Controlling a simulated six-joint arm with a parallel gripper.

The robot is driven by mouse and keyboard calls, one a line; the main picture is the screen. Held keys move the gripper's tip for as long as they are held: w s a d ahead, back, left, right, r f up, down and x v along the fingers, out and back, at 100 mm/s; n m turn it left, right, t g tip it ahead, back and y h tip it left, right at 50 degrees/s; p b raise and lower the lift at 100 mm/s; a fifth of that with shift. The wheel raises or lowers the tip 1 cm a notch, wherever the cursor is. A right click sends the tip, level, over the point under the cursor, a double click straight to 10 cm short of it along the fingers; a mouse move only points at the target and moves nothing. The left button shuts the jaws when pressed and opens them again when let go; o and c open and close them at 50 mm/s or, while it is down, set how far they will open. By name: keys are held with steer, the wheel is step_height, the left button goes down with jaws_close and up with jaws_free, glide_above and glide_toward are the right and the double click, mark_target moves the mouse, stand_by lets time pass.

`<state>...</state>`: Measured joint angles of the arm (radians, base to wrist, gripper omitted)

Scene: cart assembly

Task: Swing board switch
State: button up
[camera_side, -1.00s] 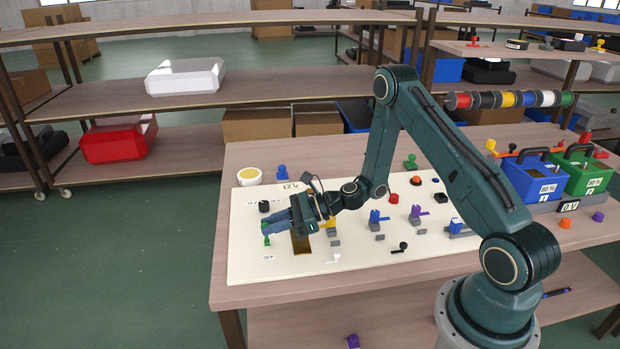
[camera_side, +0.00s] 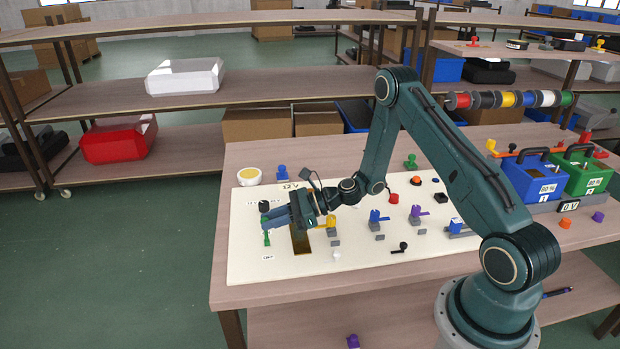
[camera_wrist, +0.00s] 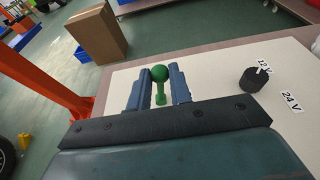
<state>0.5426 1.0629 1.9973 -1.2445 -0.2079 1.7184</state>
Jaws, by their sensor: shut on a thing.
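The swing switch is a green lever with a round ball top (camera_wrist: 160,73), at the left end of the cream board (camera_side: 245,265). In the side view its green part (camera_side: 266,238) stands up from the board below my fingers. My gripper (camera_side: 265,215) reaches left over the board, its blue fingers shut on the green lever. In the wrist view the fingers (camera_wrist: 160,88) stand on either side of the stem, the ball showing between their tips. A small label (camera_side: 268,258) lies in front of the switch, its text too small to read surely.
A black knob (camera_wrist: 254,80) stands close by, with 12 V and 24 V labels. A brass-coloured plate (camera_side: 300,240), a yellow part (camera_side: 331,222) and blue (camera_side: 377,216) and purple (camera_side: 416,212) levers stand to the right. A yellow-topped bowl (camera_side: 249,176) is at the back left.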

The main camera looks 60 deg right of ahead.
steer(key=shift+w+d+f, duration=0.25)
steer(key=shift+w+d, duration=0.3)
steer(key=shift+w, duration=0.05)
steer(key=o, duration=0.8)
steer(key=shift+o, duration=0.2)
steer(key=v, duration=1.3)
steer(key=shift+s+d+r, duration=0.2)
steer(key=shift+s+d, duration=0.05)
steer(key=shift+s, duration=0.05)
steer(key=shift+a+r, duration=0.1)
